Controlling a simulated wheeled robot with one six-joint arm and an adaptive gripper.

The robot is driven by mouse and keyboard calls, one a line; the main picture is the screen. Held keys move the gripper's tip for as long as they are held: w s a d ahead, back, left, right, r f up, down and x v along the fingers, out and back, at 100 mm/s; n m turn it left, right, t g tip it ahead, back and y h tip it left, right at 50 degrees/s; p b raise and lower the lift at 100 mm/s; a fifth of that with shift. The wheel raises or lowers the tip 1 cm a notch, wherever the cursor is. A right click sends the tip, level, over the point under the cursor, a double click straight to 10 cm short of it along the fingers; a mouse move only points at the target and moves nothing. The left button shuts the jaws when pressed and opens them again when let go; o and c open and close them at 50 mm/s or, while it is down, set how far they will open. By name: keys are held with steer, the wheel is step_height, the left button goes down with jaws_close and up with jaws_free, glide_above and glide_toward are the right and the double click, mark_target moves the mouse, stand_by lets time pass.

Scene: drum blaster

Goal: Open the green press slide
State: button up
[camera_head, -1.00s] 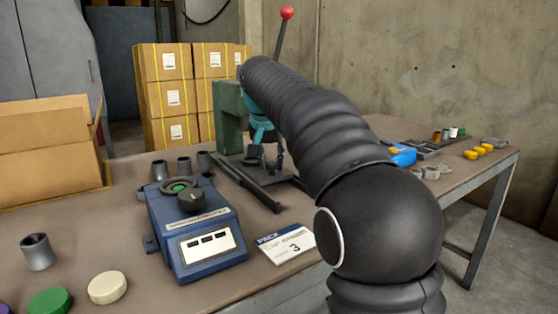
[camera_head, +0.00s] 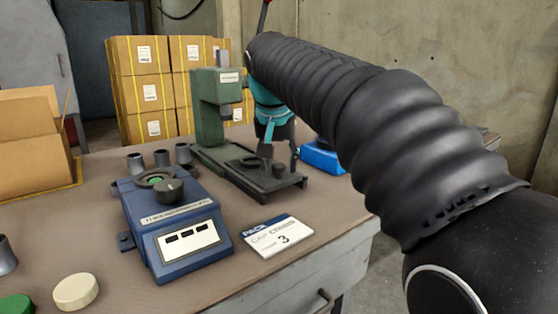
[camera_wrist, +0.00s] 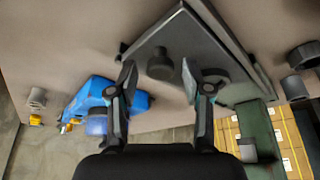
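The green press (camera_head: 208,115) stands upright on the bench in the head view, with a dark base plate (camera_head: 236,178) reaching toward the right front. A short dark knob (camera_head: 279,170) rises near the plate's front end. It also shows in the wrist view (camera_wrist: 160,65), with a wider dark disc behind it. My gripper (camera_head: 281,155) is over the front part of the plate. In the wrist view, my gripper's fingers (camera_wrist: 158,78) are spread on either side of the knob, with visible gaps. Whether they are at knob height I cannot tell. Part of the press lever is hidden by my arm.
A blue device (camera_head: 172,220) with a dark dial stands left of the press, with grey cups behind it. A bright blue object (camera_head: 322,158) is right of my gripper. Cartons stand behind the bench.

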steer(key=shift+r, duration=0.1)
steer(key=v, duration=1.2)
steer(key=shift+a, duration=0.1)
